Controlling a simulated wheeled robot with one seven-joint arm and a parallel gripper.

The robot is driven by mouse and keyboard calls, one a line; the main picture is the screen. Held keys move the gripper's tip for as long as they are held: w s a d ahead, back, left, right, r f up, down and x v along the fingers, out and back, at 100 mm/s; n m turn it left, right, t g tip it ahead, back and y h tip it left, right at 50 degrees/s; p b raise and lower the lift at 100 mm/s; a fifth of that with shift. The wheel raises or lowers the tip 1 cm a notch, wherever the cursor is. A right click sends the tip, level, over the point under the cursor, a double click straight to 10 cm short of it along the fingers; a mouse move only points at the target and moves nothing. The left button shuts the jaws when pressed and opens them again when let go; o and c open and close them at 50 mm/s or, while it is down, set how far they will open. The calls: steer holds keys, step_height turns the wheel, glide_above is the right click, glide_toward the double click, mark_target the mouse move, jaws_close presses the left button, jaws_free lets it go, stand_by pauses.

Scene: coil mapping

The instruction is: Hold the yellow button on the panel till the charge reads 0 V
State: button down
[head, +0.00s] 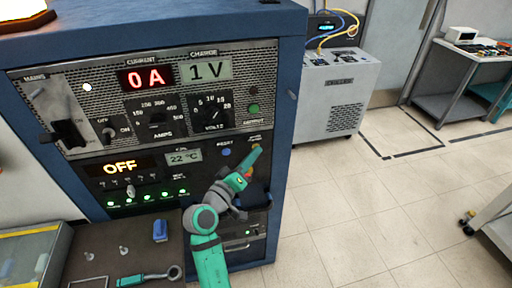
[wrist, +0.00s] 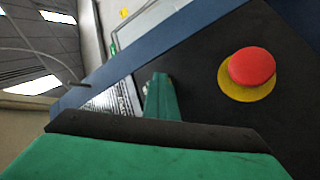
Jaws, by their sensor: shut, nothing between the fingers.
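The blue cabinet's panel (head: 100,85) fills the left of the head view. Its red current display (head: 145,77) reads 0 A and its charge display (head: 206,70) reads 1 V. My gripper (head: 254,153) is shut and empty, its tips at the panel's lower right, beside a blue button (head: 226,152). I cannot make out the yellow button; the fingertips cover that spot, so contact is unclear. In the wrist view my green finger (wrist: 161,98) reaches to the dark panel. A red mushroom button on a yellow collar (wrist: 249,92) stands apart from it, to the right.
A lower display (head: 120,167) reads OFF. A black mains lever (head: 68,133) sticks out at the left. A tray (head: 100,245) with small tools lies in front. A grey wheeled unit (head: 330,95) stands behind; the floor at right is mostly clear.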

steer(key=shift+s+d, duration=0.15)
steer(key=shift+d, duration=0.1)
steer(key=shift+s+r, duration=0.1)
steer(key=shift+s, duration=0.75)
steer(key=shift+s+d, duration=0.2)
steer(key=shift+s, duration=0.55)
steer(key=shift+s+d, duration=0.2)
steer(key=shift+s, duration=0.6)
steer(key=shift+s+d, duration=0.2)
steer(key=shift+s, duration=0.55)
steer(key=shift+d, duration=0.15)
